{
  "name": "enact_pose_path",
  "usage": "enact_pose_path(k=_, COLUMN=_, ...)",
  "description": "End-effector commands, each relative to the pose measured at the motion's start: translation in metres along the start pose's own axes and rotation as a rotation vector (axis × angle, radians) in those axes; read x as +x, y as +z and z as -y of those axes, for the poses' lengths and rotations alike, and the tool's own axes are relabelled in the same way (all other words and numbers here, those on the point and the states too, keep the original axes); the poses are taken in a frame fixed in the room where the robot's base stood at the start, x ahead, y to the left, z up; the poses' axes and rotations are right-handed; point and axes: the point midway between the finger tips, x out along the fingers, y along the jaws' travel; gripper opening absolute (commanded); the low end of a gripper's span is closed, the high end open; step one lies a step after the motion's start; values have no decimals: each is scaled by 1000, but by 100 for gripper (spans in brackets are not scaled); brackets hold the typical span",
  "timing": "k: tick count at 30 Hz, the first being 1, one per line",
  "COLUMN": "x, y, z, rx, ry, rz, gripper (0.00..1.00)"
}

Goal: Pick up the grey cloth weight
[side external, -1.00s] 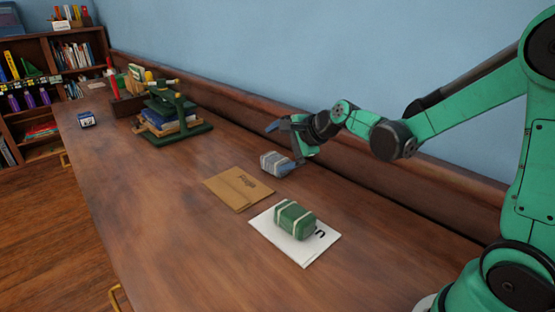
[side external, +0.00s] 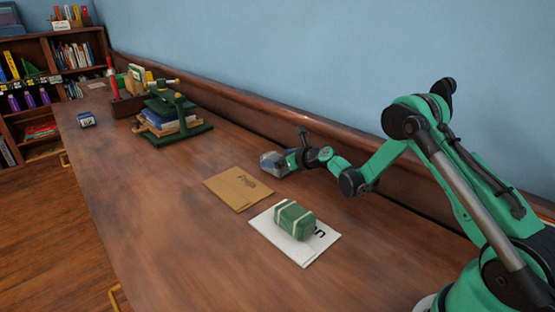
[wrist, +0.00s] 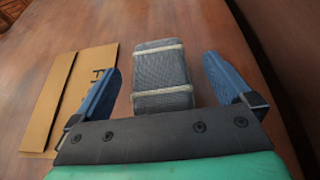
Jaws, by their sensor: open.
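The grey cloth weight (wrist: 161,72) is a grey fabric block with two pale bands. In the wrist view it lies on the wooden table between the two blue fingers of my gripper (wrist: 165,88), with a gap on each side. The fingers are open and do not appear to touch it. In the side external view the grey cloth weight (side external: 270,161) is partly hidden by my gripper (side external: 276,163), which is low at the table near the back ledge.
A brown envelope (side external: 238,188) lies just beside the weight. A green banded block (side external: 294,219) sits on white paper (side external: 299,252) nearer the front. A green press with books (side external: 172,118) stands farther left. A raised wooden ledge (side external: 340,143) runs along the wall.

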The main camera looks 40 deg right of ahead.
Motion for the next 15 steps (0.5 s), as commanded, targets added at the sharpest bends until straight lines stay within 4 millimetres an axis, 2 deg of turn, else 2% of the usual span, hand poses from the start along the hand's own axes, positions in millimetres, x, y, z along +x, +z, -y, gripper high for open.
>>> enact_pose_path(k=9, x=6, y=0, z=-1, rx=-1, ry=1, rz=0, gripper=100)
enact_pose_path(k=10, x=6, y=0, z=-1, rx=-2, ry=1, rz=0, gripper=97)
enact_pose_path(k=15, x=6, y=0, z=-1, rx=-2, ry=1, rz=0, gripper=49)
